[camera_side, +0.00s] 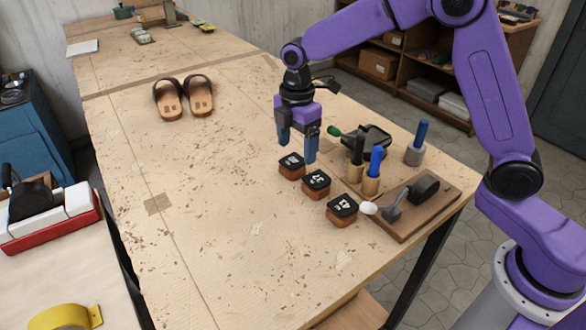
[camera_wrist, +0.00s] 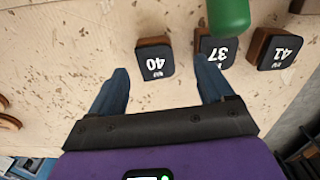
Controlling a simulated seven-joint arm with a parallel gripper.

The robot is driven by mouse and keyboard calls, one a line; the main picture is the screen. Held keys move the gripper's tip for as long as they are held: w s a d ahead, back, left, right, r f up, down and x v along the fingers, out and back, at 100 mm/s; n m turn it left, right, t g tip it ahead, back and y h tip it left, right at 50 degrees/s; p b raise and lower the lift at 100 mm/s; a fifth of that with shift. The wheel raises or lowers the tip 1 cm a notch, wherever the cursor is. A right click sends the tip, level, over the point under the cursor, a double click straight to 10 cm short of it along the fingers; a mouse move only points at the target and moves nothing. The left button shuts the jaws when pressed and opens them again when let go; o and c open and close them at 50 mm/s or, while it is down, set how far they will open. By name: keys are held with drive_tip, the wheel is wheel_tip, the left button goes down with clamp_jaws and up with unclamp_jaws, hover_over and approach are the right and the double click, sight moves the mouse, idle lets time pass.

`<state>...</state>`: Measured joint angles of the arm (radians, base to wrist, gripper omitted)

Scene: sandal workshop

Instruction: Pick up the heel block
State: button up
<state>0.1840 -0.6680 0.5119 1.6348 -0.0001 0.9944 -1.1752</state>
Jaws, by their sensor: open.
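Three heel blocks with brown sides and black numbered tops stand in a slanting row on the bench. In the wrist view they read 40 (camera_wrist: 154,58), 37 (camera_wrist: 216,50) and 41 (camera_wrist: 280,50). In the side view, the nearest to my gripper is the block at the row's far end (camera_side: 291,167); the middle block (camera_side: 316,184) and the front block (camera_side: 342,210) follow. My gripper (camera_side: 297,148) is open, blue fingers down, just above the far-end block. In the wrist view block 40 shows between and slightly beyond the fingertips (camera_wrist: 162,70); the right finger overlaps part of block 37.
Right of the blocks stand tools with blue and black handles (camera_side: 376,162) and a wooden board (camera_side: 425,205) with a hammer. A green handle (camera_wrist: 229,14) hangs into the wrist view's top edge. Sandals (camera_side: 184,96) lie farther back. The bench's left half is mostly clear.

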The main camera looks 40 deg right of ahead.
sight(293, 160)
drive_tip(key=shift+w+a+f, duration=0.15)
drive_tip(key=shift+f, duration=1.25)
drive_tip(key=shift+w+a+f, duration=0.1)
drive_tip(key=shift+a+f, duration=0.05)
drive_tip(key=shift+f, duration=1.25)
drive_tip(key=c, duration=1.1)
